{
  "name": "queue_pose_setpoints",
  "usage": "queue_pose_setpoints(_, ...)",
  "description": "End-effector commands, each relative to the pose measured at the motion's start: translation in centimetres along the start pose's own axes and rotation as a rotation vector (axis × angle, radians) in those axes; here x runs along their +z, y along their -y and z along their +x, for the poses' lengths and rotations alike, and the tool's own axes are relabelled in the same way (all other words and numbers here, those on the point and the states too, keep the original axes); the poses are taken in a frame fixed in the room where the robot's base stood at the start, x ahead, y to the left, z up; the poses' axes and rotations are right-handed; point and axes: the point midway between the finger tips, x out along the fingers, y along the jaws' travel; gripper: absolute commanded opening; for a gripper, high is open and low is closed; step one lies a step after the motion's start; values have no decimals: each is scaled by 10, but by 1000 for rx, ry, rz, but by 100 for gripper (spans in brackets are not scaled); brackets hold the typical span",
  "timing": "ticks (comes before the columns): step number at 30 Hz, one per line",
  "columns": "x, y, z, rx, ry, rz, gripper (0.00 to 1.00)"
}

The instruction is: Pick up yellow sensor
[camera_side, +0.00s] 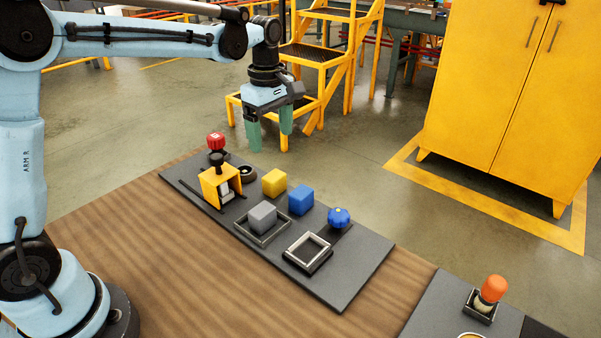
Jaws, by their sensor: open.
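A yellow cube (274,182), which fits the yellow sensor, sits on the dark grey mat (348,284) on the wooden table. A blue cube (301,200) stands just to its right and a grey cube (262,216) sits in a square frame in front of it. My gripper (270,140) hangs above the far edge of the mat, its two greenish fingers pointing down. The fingers are apart with nothing between them. The gripper is above the yellow cube in the picture and clear of it.
A yellow bracket device (221,187) and a red knob (216,141) stand left of the cubes. A blue knob (339,217) and an empty square frame (308,252) are to the right. An orange-capped part (493,289) stands on another mat. The table's front left (170,270) is clear.

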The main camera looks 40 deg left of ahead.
Motion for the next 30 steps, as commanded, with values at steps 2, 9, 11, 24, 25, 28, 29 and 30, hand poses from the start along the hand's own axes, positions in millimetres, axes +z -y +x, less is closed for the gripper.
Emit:
queue_pose_setpoints(2, -1, -3, 3, -9, 0, -26, 83)
queue_pose_setpoints(9, -1, -3, 33, -12, 0, -35, 83)
queue_pose_setpoints(11, -1, -3, 43, -12, 0, -34, 83)
queue_pose_setpoints(24, 0, -2, 82, -11, 0, -32, 83)
queue_pose_setpoints(25, 0, -2, 86, -11, 0, -32, 83)
queue_pose_setpoints(28, 0, -1, 101, -11, 0, -32, 83)
queue_pose_setpoints(29, 0, -1, 105, -11, 0, -32, 83)
queue_pose_setpoints(30, 0, -1, 110, -11, 0, -32, 83)
